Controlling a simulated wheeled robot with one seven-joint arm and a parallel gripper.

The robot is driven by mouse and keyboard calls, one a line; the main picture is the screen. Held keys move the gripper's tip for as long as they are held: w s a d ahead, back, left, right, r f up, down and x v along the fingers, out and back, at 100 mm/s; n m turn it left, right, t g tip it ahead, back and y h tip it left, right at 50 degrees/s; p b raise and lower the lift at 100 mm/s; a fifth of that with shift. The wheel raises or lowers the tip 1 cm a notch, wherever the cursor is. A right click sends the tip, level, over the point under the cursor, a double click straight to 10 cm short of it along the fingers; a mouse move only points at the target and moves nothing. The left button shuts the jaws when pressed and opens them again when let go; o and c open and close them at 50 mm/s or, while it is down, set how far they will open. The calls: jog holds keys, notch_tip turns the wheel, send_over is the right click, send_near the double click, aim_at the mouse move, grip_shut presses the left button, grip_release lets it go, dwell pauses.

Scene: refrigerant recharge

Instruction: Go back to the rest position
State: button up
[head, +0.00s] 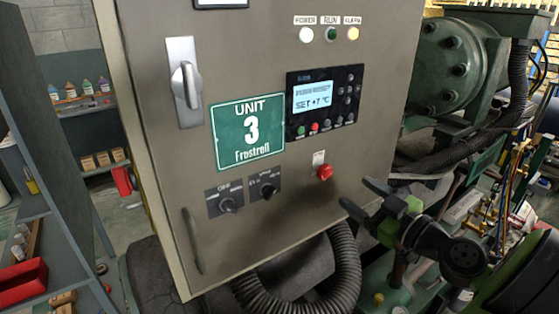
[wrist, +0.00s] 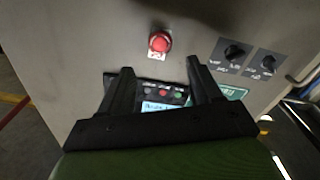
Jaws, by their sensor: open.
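My gripper (head: 354,193) is open and empty in the head view, in front of the lower right part of the grey control cabinet (head: 300,30). Its two dark fingers point left, toward the panel, apart from each other. In the wrist view my gripper (wrist: 160,66) shows both fingers spread with nothing between them. The red button (head: 325,172) is just up and left of the fingertips in the head view. It also shows beyond the fingers in the wrist view (wrist: 160,42). I cannot tell the exact gap between fingertips and panel.
The cabinet carries a controller (head: 325,98) reading "SET +7 °C", a green Unit 3 sign (head: 248,131), two rotary knobs (head: 228,205) and a door handle (head: 186,80). A corrugated hose (head: 345,262) hangs below. Green machinery (head: 455,60) stands right; a shelf (head: 40,215) stands left.

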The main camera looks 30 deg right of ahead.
jog(key=w+a+f+g+y, duration=0.1)
jog(key=a+f+g, duration=0.25)
jog(key=a, duration=0.35)
jog(key=w+a+f+n+g+y, duration=0.1)
jog(key=a+f+g, duration=0.25)
jog(key=a, duration=0.45)
jog(key=w+a+f+g, duration=0.2)
jog(key=a+f+g, duration=0.15)
jog(key=a, duration=0.35)
jog(key=s+a+r+m+g+h, duration=0.1)
jog(key=s+a+m, duration=0.1)
jog(key=s, duration=0.5)
jog(key=s+a+r+m+g+h, duration=0.1)
jog(key=s+a+m, duration=0.1)
jog(key=s, duration=0.5)
jog(key=shift+s+a+m+h, duration=0.15)
jog(key=shift+a+m+h, duration=0.15)
jog(key=shift+m, duration=0.6)
jog(key=shift+r, duration=0.1)
jog(key=shift+c, duration=0.3)
